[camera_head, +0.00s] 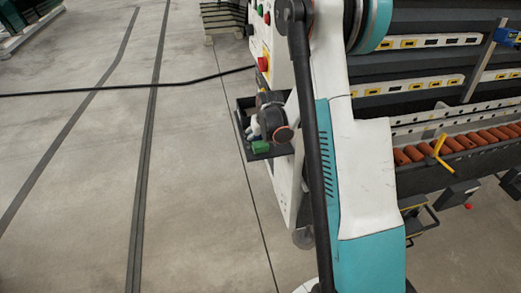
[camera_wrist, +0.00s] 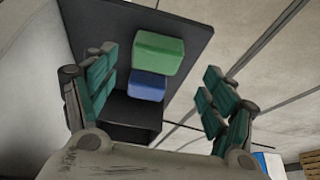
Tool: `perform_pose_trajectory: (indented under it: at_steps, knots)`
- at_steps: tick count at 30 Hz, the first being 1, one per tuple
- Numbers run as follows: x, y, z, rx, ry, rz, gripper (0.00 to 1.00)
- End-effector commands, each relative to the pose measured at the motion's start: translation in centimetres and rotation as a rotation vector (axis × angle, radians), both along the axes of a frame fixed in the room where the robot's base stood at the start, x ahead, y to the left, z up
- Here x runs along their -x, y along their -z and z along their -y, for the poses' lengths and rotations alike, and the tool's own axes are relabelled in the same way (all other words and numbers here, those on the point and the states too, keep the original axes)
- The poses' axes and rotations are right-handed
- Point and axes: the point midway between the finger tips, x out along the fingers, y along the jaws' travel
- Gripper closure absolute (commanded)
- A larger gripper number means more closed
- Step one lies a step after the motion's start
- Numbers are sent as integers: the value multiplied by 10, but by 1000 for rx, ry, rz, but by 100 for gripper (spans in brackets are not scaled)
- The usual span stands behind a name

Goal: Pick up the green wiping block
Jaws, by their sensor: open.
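The green wiping block (camera_wrist: 158,52) lies in a dark tray, in the upper middle of the wrist view. A blue block (camera_wrist: 147,86) lies right beside it, nearer to my gripper. My gripper (camera_wrist: 160,85) is open, with one teal-padded finger at the left and one at the right; the blocks show between them, and I see no contact. In the head view the green block (camera_head: 261,147) shows at the tray's front edge, below my gripper. The blue block is hidden there, and the fingers are partly hidden by my wrist.
The dark tray (camera_wrist: 195,30) has a raised rim and is fixed to the side of the white machine (camera_head: 285,75). A red button (camera_head: 263,64) sits above it, and a black cable (camera_head: 120,88) runs to the left.

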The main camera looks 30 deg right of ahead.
Motion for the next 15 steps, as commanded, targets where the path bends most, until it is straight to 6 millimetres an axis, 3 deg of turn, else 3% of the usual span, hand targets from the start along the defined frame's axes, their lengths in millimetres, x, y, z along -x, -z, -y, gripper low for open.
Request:
perform_pose_trajectory:
  at_steps: [5,15]
  knots:
    - [-3,8,1,0,0,0,22]
    - [-19,48,10,0,-1,0,22]
